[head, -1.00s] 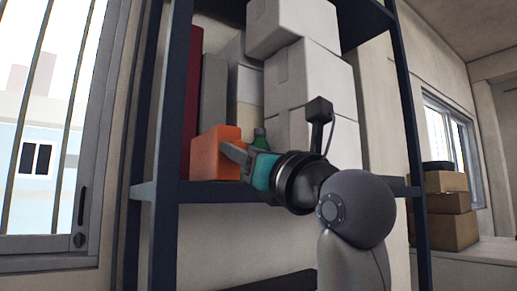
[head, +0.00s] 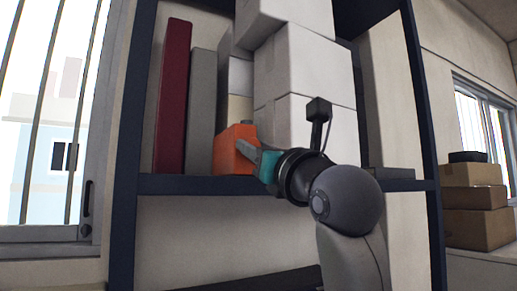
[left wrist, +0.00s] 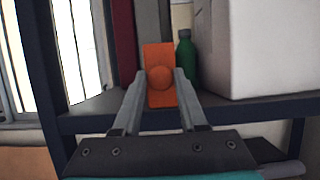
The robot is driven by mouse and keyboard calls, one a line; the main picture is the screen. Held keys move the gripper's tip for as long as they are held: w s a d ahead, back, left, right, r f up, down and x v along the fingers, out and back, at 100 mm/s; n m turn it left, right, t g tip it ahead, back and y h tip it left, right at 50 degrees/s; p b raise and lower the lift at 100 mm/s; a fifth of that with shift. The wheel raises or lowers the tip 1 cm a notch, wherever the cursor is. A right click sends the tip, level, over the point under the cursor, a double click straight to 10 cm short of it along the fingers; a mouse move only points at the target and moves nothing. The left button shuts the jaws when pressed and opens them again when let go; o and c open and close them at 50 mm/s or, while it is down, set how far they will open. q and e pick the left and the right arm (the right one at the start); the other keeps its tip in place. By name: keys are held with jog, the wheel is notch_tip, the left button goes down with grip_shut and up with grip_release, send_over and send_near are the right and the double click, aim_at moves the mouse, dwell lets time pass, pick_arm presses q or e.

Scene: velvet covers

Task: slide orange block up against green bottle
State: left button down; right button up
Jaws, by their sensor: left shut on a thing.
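The orange block (head: 235,150) stands upright on the dark shelf, with a round orange knob (left wrist: 160,77) on its near face. The green bottle (left wrist: 187,62) stands immediately right of the block in the left wrist view, slightly behind it. I cannot tell whether the two touch. In the head view the bottle is mostly hidden behind the block and gripper. My left gripper (left wrist: 159,100) is shut on the orange block, its fingers either side of the knob; it also shows in the head view (head: 258,160). My right gripper is not in view.
Large white boxes (head: 305,75) are stacked right of the bottle. A dark red binder (head: 172,95) and a grey one (head: 200,110) stand to the left. The shelf's front edge (head: 190,185) runs below the block. Dark posts frame both sides.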

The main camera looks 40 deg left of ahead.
pick_arm(q)
jog(key=c, duration=0.6)
grip_release()
jog(key=shift+s, duration=0.1)
jog(key=shift+o, duration=0.8)
jog(key=b+v, duration=0.5)
jog(key=v, duration=1)
jog(key=shift+d, duration=0.1)
